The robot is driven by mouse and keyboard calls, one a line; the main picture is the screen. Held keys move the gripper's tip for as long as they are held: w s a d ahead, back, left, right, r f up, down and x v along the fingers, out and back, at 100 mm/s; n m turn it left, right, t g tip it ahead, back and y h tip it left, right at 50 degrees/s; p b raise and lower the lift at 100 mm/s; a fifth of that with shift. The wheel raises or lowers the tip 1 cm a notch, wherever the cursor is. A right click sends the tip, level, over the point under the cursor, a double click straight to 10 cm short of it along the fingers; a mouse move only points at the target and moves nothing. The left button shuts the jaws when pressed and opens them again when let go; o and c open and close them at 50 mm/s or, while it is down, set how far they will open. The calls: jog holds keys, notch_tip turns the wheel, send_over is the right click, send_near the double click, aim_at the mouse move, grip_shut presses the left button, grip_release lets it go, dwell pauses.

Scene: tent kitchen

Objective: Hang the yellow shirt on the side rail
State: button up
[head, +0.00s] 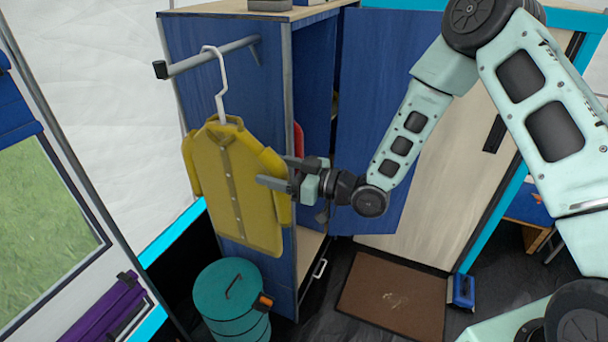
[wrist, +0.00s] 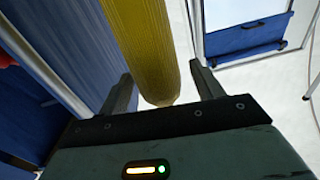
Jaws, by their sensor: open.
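The yellow shirt (head: 235,190) hangs from a white hanger (head: 220,85) whose hook is over the grey side rail (head: 210,57). The rail sticks out from the side of the blue wardrobe. My gripper (head: 272,185) is at the shirt's right sleeve, its fingers open. In the wrist view the yellow sleeve (wrist: 142,45) comes down between the two open fingers (wrist: 162,88), with its lower end near the gripper body. I cannot tell whether a finger touches the sleeve.
The blue wardrobe (head: 308,110) stands behind the shirt with its door (head: 385,90) open to the right. A teal barrel (head: 232,300) stands on the floor below the shirt. A brown mat (head: 392,297) lies at right, with a small blue object (head: 461,291) beside it.

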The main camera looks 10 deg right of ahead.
jog(key=shift+s+d+f+b, duration=0.1)
jog(key=shift+s+d+b, duration=0.2)
jog(key=shift+d, duration=0.2)
jog(key=b+v, duration=0.5)
jog(key=v, duration=1.1)
jog(key=shift+b, duration=0.35)
jog(key=a+f+g+h, duration=0.3)
jog(key=a+f+h, duration=0.15)
jog(key=h, duration=0.35)
jog(key=s+a+r+m+g+h, duration=0.1)
jog(key=s+r+g+h, duration=0.1)
jog(key=s, duration=0.9)
jog(key=s+a+r+m+g+h, duration=0.1)
jog(key=s+a+r+g+h, duration=0.1)
jog(key=s, duration=0.9)
jog(key=r+g+h, duration=0.1)
jog(key=g+h, duration=0.1)
jog(key=g, duration=0.1)
jog(key=shift+m+b, duration=0.35)
jog(key=shift+m, duration=0.05)
jog(key=shift+a, duration=0.1)
